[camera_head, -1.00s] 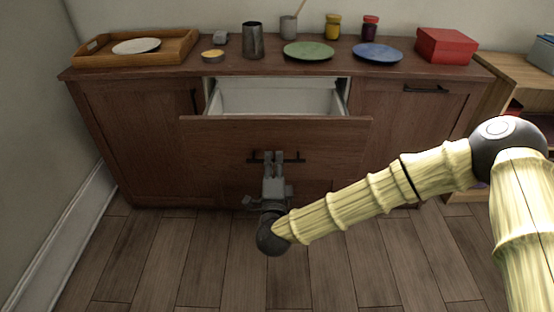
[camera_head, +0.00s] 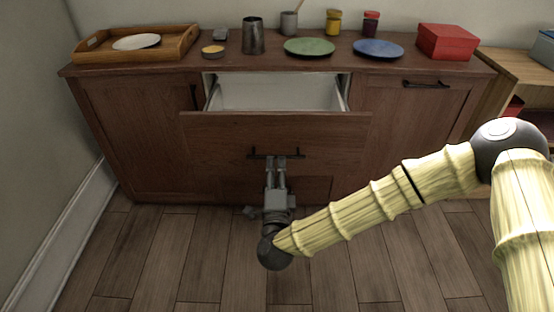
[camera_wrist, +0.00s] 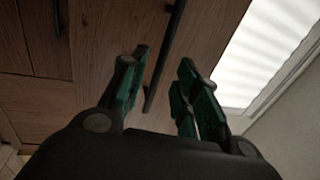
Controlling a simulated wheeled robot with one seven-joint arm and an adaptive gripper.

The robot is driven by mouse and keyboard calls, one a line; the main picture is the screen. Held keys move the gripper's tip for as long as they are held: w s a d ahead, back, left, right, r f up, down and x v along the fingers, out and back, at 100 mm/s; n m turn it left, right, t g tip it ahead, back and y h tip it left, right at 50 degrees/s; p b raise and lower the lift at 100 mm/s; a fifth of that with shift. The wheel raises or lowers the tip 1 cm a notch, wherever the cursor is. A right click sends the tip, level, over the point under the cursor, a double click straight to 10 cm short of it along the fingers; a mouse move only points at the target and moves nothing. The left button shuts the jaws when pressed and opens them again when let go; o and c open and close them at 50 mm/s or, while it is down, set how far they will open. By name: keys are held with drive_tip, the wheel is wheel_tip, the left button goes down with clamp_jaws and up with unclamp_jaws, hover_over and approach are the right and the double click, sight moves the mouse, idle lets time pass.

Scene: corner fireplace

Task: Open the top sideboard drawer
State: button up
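The top drawer of the brown wooden sideboard is pulled out, its front (camera_head: 225,130) standing well forward and its pale, empty-looking inside (camera_head: 275,95) showing. A dark bar handle (camera_head: 290,154) runs across the drawer front; it also shows in the wrist view (camera_wrist: 171,45). My gripper (camera_head: 276,161) is just below and in front of the handle's middle. In the wrist view my gripper (camera_wrist: 165,75) has its green-padded fingers apart, with the handle seen in the gap, touching neither pad as far as I can tell.
On the sideboard top (camera_head: 180,65) stand a wooden tray (camera_head: 90,58) with a white plate, a metal cup (camera_head: 253,36), a green plate (camera_head: 309,47), a blue plate (camera_head: 378,48), jars and a red box (camera_head: 447,41). A wooden shelf (camera_head: 515,70) is at right. Floor in front is clear.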

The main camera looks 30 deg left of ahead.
drive_tip(key=v, duration=0.7)
drive_tip(key=shift+s, duration=0.2)
drive_tip(key=shift+d, duration=0.15)
drive_tip(key=s+d+f+n+g+h, duration=0.1)
drive_tip(key=d+f+n+g, duration=0.3)
drive_tip(key=d+f, duration=0.45)
drive_tip(key=s+d+f+n+g+h, duration=0.15)
drive_tip(key=d+f+n+g, duration=0.3)
drive_tip(key=f, duration=0.75)
drive_tip(key=s+d+f+n+g+h, duration=0.1)
drive_tip(key=s+d+f+g+h, duration=0.2)
drive_tip(key=d, duration=0.5)
drive_tip(key=s+d+f+n+g, duration=0.1)
drive_tip(key=s+d+f, duration=0.35)
drive_tip(key=d, duration=0.45)
drive_tip(key=s+d+f+n+g+h, duration=0.1)
drive_tip(key=s+d+f+g+h, duration=0.1)
drive_tip(key=d+f, duration=0.45)
drive_tip(key=s+d+r+g+h, duration=0.1)
drive_tip(key=s+d, duration=0.3)
drive_tip(key=d, duration=0.3)
drive_tip(key=s+d+r+g+h, duration=0.1)
drive_tip(key=s+d+g+h, duration=0.1)
drive_tip(key=s+d, duration=0.35)
wheel_tip(320, 180, up, 25)
drive_tip(key=w+d+p, duration=0.1)
drive_tip(key=d+p, duration=0.1)
drive_tip(key=p, duration=2.3)
drive_tip(key=shift+r+p, duration=0.2)
drive_tip(key=shift+p, duration=0.1)
